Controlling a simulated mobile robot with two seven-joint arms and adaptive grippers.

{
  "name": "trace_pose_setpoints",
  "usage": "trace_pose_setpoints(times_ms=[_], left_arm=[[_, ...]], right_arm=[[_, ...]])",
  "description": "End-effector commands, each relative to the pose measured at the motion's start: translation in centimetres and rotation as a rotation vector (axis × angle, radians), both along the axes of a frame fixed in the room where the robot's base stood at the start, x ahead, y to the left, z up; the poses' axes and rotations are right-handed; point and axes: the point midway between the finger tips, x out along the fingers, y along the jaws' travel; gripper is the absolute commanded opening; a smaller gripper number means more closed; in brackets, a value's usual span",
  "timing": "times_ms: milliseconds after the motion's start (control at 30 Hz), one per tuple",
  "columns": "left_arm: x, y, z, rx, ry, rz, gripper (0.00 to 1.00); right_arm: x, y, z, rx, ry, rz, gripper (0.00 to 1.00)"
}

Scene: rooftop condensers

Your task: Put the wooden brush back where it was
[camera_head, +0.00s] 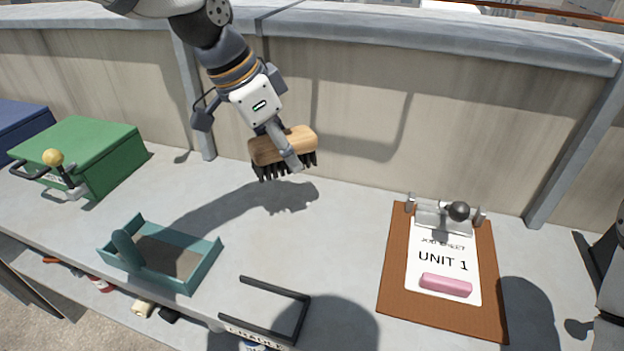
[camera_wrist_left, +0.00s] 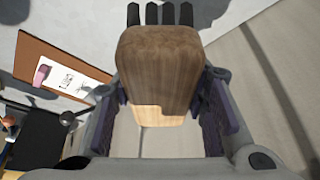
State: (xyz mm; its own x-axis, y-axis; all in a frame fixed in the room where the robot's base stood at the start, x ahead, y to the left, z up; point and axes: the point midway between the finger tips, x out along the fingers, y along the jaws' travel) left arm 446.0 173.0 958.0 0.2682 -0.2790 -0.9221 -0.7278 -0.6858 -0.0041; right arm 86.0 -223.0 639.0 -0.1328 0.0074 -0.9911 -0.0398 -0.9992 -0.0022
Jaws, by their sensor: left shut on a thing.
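My left gripper (camera_head: 286,150) is shut on the wooden brush (camera_head: 266,149), holding it in the air above the grey counter near the back wall. The brush has a pale wooden block and dark bristles pointing down; its shadow falls on the counter below. In the left wrist view, the brush's wooden block (camera_wrist_left: 158,70) sits between the two fingers, with dark bristle tips at the top.
A teal tray (camera_head: 197,281) and a black U-shaped frame (camera_head: 276,288), labelled as a cradle, stand at the front. A green box (camera_head: 85,145) with a yellow-knobbed lever is left. A clipboard (camera_head: 398,281) bearing a pink block (camera_head: 445,285) lies right. Counter below the brush is clear.

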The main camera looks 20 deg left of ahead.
Motion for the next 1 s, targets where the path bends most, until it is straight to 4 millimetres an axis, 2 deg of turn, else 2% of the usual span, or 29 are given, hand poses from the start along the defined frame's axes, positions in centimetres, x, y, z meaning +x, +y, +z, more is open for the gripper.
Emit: trace_pose_setpoints(times_ms=[33, 133, 233, 433, 600, 967, 1000], left_arm=[[1.5, -0.7, -2.1, 0.001, 0.021, -0.001, 0.10], [3.2, -1.5, -4.6, 0.001, 0.025, -0.001, 0.10], [4.4, -2.1, -5.8, 0.000, 0.018, 0.000, 0.10], [5.5, -2.7, -6.9, 0.001, 0.011, 0.000, 0.10], [5.8, -2.8, -9.8, 0.001, 0.010, 0.000, 0.10], [5.9, -2.8, -10.3, 0.001, 0.004, 0.000, 0.10], [5.9, -2.8, -10.3, 0.001, 0.004, 0.000, 0.45]], right_arm=[[-1.2, 0.0, -1.1, 0.000, 0.046, 0.000, 0.40], [-2.1, 0.0, -1.9, 0.000, 0.077, 0.001, 0.40], [-2.5, 0.0, -2.3, 0.000, 0.092, 0.000, 0.40], [-2.8, 0.0, -2.6, 0.000, 0.103, 0.000, 0.40], [-3.1, 0.0, -2.9, 0.000, 0.113, 0.000, 0.40], [-3.1, 0.0, -2.9, -0.001, 0.112, 0.000, 0.40], [-3.1, 0.0, -2.9, 0.000, 0.112, 0.000, 0.40]])
